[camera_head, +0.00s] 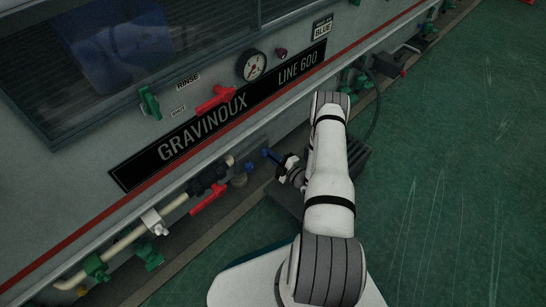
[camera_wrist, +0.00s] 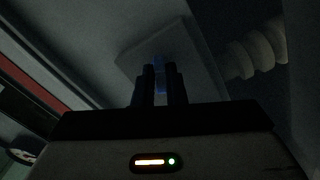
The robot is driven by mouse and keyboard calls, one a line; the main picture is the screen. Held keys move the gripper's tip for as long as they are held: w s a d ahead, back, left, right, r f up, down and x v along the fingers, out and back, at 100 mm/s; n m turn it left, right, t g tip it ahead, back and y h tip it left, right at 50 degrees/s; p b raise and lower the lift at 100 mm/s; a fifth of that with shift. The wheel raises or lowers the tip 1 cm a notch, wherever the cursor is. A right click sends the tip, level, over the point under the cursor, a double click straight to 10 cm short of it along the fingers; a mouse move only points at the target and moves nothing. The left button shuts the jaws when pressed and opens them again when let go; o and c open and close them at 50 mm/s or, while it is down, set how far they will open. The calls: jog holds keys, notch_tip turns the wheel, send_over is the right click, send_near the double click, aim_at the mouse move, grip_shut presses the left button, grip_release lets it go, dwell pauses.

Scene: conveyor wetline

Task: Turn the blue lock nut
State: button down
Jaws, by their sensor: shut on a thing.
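My arm reaches down to the lower edge of the machine, and my gripper (camera_head: 277,160) is at a small blue part, the blue lock nut (camera_head: 267,153). In the wrist view the two dark fingers of my gripper (camera_wrist: 160,84) are close together with the blue lock nut (camera_wrist: 160,66) between them. The picture there is dark, and the fingers hide most of the nut. A pale flat plate (camera_wrist: 200,60) lies behind it.
Left of my gripper, a pipe run carries a red lever (camera_head: 207,198), a dark fitting and green valves (camera_head: 97,266). Above are a gauge (camera_head: 252,65) and another red lever (camera_head: 216,99). A dark box stands right behind my arm. Green floor (camera_head: 450,180) at the right is clear.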

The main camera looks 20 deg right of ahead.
jog(key=shift+d+m, duration=0.1)
jog(key=shift+m, duration=0.3)
jog(key=c, duration=1.5)
grip_release()
jog(key=p+v, duration=0.2)
jog(key=v, duration=0.4)
jog(key=shift+s+d, duration=0.1)
jog(key=shift+s, duration=0.15)
jog(key=shift+s+d+p, duration=0.15)
jog(key=shift+s+p, duration=0.2)
jog(key=shift+s, duration=0.15)
jog(key=shift+s, duration=0.1)
